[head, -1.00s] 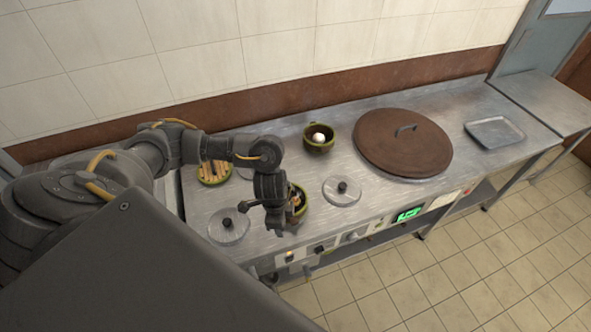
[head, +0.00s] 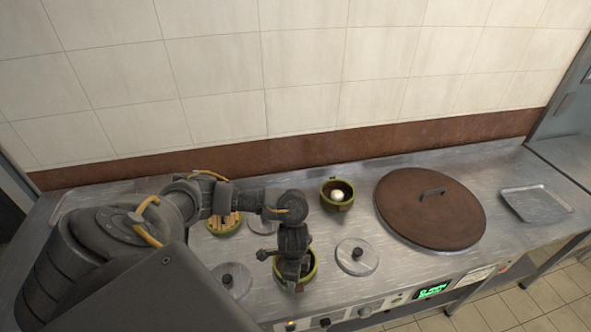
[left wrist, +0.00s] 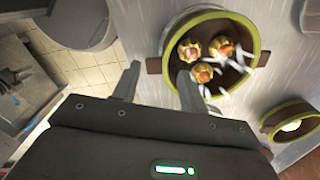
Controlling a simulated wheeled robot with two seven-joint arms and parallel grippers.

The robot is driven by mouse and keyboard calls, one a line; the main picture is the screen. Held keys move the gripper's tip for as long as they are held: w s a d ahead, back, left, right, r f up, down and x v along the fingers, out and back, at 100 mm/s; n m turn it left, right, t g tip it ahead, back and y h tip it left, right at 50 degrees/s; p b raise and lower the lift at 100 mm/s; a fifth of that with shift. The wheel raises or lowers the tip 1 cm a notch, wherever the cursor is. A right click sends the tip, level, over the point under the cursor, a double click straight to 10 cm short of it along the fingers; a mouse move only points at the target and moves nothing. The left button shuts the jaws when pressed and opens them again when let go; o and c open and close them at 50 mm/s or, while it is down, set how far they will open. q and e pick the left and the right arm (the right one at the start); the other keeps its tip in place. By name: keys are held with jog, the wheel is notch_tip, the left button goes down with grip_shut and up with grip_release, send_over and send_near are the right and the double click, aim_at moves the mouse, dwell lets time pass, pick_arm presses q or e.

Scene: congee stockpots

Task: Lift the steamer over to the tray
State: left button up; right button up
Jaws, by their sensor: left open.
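A round green-rimmed steamer (head: 312,272) holding dumplings stands on the steel counter, partly hidden behind my left gripper (head: 291,283) in the head view. In the left wrist view the steamer (left wrist: 259,44) shows several yellow dumplings and brown side handles. My left gripper (left wrist: 159,76) is open there; one finger overlaps the steamer's near rim and the other is outside it. I cannot tell whether it touches. The grey metal tray (head: 537,204) lies empty at the far right of the counter. My right gripper is not in view.
A green bowl with a white round item (head: 337,193) stands behind. A large brown lid (head: 430,208) lies between the steamer and the tray. Small knobbed metal lids (head: 357,256) (head: 231,281) flank the steamer. Another green-rimmed container (head: 224,225) with pale strips stands left. A tiled wall backs the counter.

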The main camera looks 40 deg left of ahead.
pick_arm(q)
jog(key=f, duration=0.5)
jog(key=shift+s+d, duration=0.15)
jog(key=shift+d, duration=0.1)
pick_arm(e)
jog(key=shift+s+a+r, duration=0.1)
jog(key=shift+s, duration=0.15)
pick_arm(q)
jog(key=c, duration=0.8)
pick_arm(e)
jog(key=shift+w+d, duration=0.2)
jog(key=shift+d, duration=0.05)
